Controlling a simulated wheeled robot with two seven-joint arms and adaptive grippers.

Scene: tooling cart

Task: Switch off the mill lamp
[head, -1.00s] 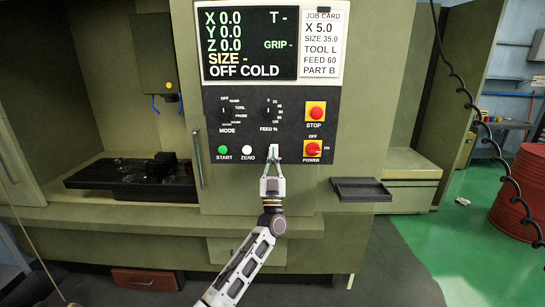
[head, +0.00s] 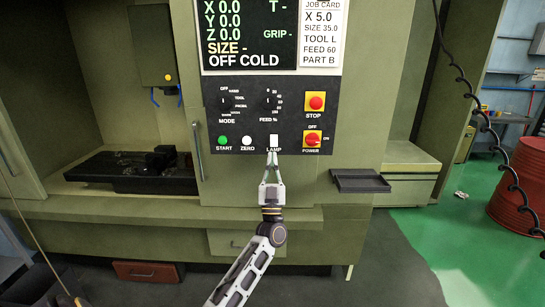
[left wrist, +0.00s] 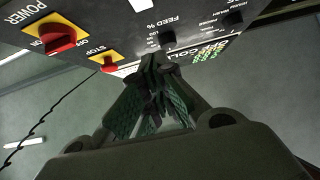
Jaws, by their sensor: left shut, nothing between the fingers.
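The lamp switch (head: 274,141) is a small white rocker above the LAMP label on the mill's black control panel (head: 240,120). My left gripper (head: 271,156) is shut and empty, with its fingertips just below the switch, over the label's lower edge. I cannot tell whether the tips touch the panel. In the left wrist view the closed fingers (left wrist: 158,66) point toward the panel, and a white piece at the top edge looks like the switch (left wrist: 140,5). Which way the rocker is tipped is too small to tell. My right gripper is out of view.
The red POWER knob (head: 312,140) and STOP button (head: 316,102) are right of the switch. The white ZERO button (head: 247,142) and green START button (head: 222,141) are to its left. A small dark tray (head: 360,181) juts out at the lower right.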

